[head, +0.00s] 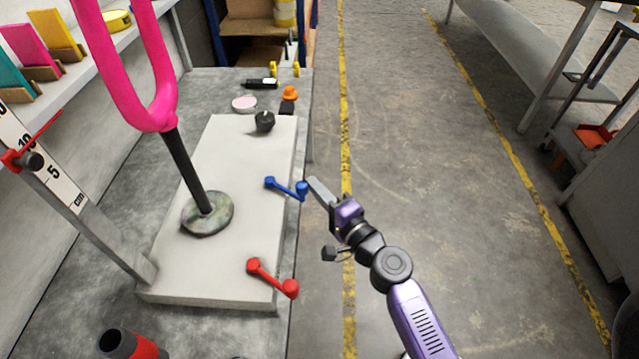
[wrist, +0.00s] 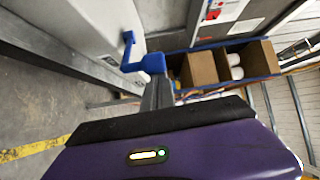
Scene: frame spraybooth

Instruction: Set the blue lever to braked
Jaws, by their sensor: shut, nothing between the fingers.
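The blue lever (head: 286,188) is on the right part of the pale slab, in the middle of the head view. Its pivot end is at the left and its knob end at the right, near the slab's edge. It also shows in the wrist view (wrist: 133,66), just beyond my fingers. My gripper (head: 314,186) is shut and empty, with its fingertips close beside the knob end. I cannot tell whether they touch it. In the wrist view the fingers (wrist: 158,92) reach up to the blue knob. No braked mark is legible.
The pale slab (head: 225,150) lies on a grey bench. A red lever (head: 272,278) is nearer on it, and a black knob (head: 265,121) farther back. A pink fork on a black post (head: 188,170) stands left of the blue lever.

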